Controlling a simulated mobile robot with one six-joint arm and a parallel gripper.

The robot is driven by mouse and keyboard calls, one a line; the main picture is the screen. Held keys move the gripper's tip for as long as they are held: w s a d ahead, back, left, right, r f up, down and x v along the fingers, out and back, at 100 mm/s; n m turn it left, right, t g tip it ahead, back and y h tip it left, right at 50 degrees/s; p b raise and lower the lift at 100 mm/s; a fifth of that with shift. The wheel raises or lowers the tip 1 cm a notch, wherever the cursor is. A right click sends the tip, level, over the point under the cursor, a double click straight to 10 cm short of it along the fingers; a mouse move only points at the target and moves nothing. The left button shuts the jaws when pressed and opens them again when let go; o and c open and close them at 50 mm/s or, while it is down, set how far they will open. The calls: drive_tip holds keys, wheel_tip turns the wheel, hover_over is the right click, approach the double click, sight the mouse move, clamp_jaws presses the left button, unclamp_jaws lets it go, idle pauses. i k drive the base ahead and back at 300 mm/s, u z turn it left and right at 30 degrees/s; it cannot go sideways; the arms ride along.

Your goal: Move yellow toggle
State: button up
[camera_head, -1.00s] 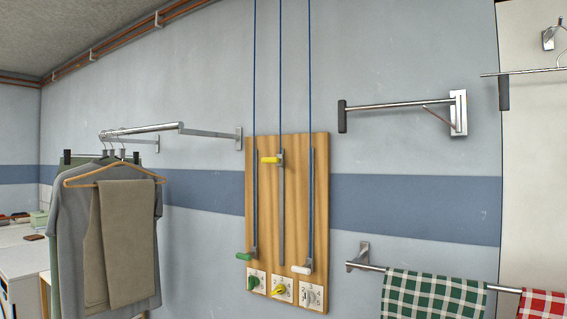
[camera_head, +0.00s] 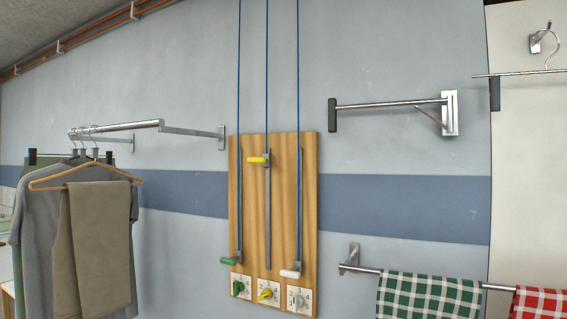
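A wooden board (camera_head: 283,200) hangs on the wall with three vertical tracks and blue cords running up from them. The yellow toggle (camera_head: 258,160) is a short horizontal handle high on the middle track. The green toggle (camera_head: 230,261) and the white toggle (camera_head: 290,273) sit low on the left and right tracks. Below are three numbered dials, with a green knob (camera_head: 239,287), a yellow knob (camera_head: 266,295) and a white knob (camera_head: 299,302). The task's "toggle" could also name the yellow knob; the frames do not settle it. My gripper is not in view.
Left of the board, a rail (camera_head: 120,127) holds hangers with a grey shirt and brown trousers (camera_head: 98,240). To the right, a bare rod (camera_head: 390,104) juts from the wall, above a lower bar with a green checked cloth (camera_head: 430,297) and a red one.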

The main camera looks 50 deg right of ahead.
sight(265, 159)
drive_tip(key=u, duration=0.75)
drive_tip(key=k, duration=0.1)
drive_tip(key=z, duration=2.1)
drive_tip(key=k, duration=0.95)
drive_tip(key=u, duration=0.15)
drive_tip(key=i, duration=0.95)
